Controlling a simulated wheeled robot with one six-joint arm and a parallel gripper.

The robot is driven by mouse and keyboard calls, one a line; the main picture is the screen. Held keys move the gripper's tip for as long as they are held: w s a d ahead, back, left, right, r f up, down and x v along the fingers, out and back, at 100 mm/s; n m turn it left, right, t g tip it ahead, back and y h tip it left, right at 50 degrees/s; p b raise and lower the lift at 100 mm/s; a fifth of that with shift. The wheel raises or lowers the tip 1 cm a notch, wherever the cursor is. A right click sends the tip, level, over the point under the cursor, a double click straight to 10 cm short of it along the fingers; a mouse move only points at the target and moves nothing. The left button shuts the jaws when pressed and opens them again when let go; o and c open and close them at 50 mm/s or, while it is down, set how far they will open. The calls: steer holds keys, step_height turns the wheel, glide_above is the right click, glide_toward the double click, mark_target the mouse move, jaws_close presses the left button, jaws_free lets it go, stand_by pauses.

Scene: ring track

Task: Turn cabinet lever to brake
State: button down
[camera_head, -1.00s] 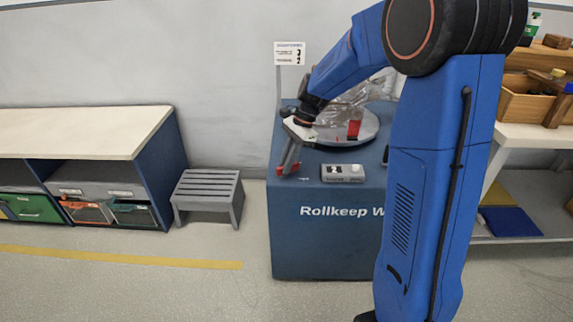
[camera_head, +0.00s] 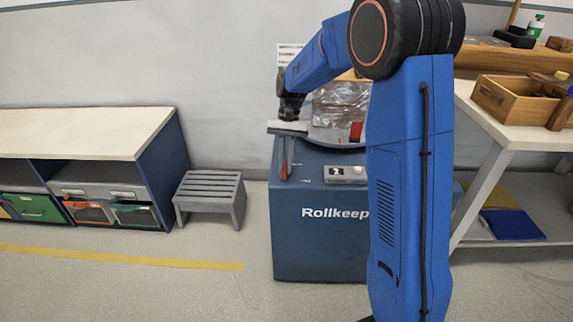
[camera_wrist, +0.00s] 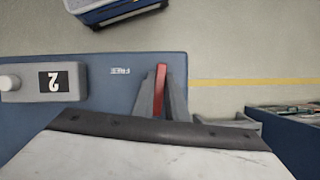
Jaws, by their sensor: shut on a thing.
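The blue cabinet (camera_head: 315,245) stands in the middle of the head view, with a red lever (camera_head: 284,170) near the left of its top. My gripper (camera_head: 286,160) points down at this lever. In the wrist view the lever (camera_wrist: 160,88) is a red strip between the two grey fingers of my gripper (camera_wrist: 161,100), which are shut on it. A small upside-down label on the cabinet top (camera_wrist: 90,115), apparently reading FREE, lies left of the fingers. The lever's base and any brake mark are not visible.
A grey control box (camera_head: 345,174) is right of the lever, with a clear-wrapped bundle (camera_head: 340,104) behind it. A slatted stool (camera_head: 209,195) stands left of the cabinet. A workbench (camera_head: 530,138) with a wooden box is at the right. Floor in front is clear.

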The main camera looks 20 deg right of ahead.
steer(key=shift+a+n+h, duration=0.1)
steer(key=shift+n+h, duration=0.2)
steer(key=shift+n, duration=0.5)
steer(key=c, duration=1.8)
jaws_free()
steer(key=shift+o, duration=0.2)
steer(key=shift+w+r, duration=0.1)
steer(key=v, duration=1.7)
steer(key=shift+w, duration=0.25)
